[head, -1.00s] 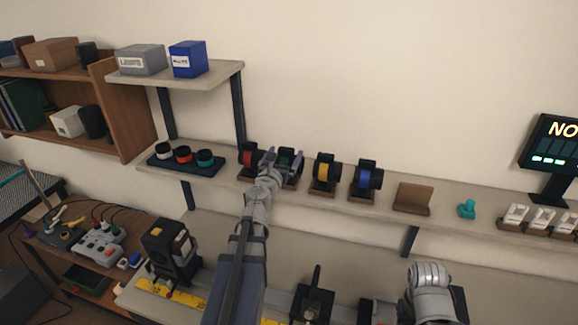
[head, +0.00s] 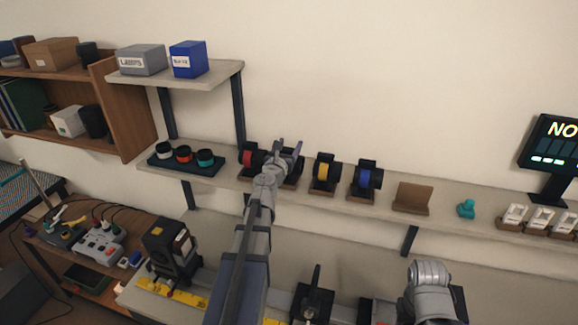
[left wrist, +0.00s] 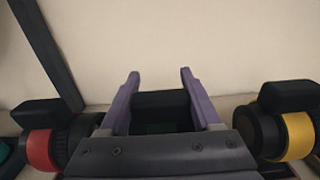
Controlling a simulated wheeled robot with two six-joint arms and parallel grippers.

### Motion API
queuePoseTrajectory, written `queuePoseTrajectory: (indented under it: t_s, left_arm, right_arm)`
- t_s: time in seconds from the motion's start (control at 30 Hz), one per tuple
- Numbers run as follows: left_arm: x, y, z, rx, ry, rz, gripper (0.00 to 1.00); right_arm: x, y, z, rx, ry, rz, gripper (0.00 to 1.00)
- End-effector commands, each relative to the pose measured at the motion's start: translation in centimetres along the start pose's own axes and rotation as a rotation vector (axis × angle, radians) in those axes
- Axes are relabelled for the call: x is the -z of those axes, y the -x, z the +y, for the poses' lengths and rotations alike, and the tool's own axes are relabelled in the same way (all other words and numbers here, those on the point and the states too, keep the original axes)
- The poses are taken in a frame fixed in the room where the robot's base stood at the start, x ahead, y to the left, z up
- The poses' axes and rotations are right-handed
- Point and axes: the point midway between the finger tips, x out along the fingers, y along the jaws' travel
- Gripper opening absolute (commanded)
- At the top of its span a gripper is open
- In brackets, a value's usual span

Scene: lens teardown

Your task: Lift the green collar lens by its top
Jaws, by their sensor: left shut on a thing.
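The green collar lens (left wrist: 160,102) shows in the left wrist view as a dark body between the two purple fingers, with a dim green patch low on it. My left gripper (head: 289,147) is shut on its upper part, one finger on each side. The gripper also shows in the left wrist view (left wrist: 159,98). In the head view my gripper and arm hide most of this lens. I cannot tell whether its base is clear of its stand.
A red-collar lens (head: 249,158) stands close on the left, a yellow-collar lens (head: 325,171) close on the right, then a blue-collar lens (head: 366,178). A dark tray (head: 186,169) with small lenses is farther left. A brown stand (head: 412,198) is farther right. The wall is behind.

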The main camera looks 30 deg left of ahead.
Motion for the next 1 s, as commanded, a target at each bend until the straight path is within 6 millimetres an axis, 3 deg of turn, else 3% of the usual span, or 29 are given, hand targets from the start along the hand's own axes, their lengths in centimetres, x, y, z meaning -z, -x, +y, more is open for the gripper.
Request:
queuePoseTrajectory:
  t_s: [0.07, 0.5, 1.0]
  left_arm:
    - [0.0, 0.01, 0.0, 0.0, 0.0, 0.0, 0.51]
    - [0.0, 0.01, 0.0, 0.0, 0.0, 0.0, 0.01]
    - [-0.02, 0.01, 0.0, 0.0, 0.0, 0.0, 0.0]
  right_arm:
    - [0.0, 0.0, 0.0, 0.0, 0.0, 0.0, 0.5]
    - [0.0, 0.0, 0.0, 0.0, 0.0, 0.0, 0.5]
    - [0.0, 0.02, 0.0, 0.0, 0.0, 0.0, 0.5]
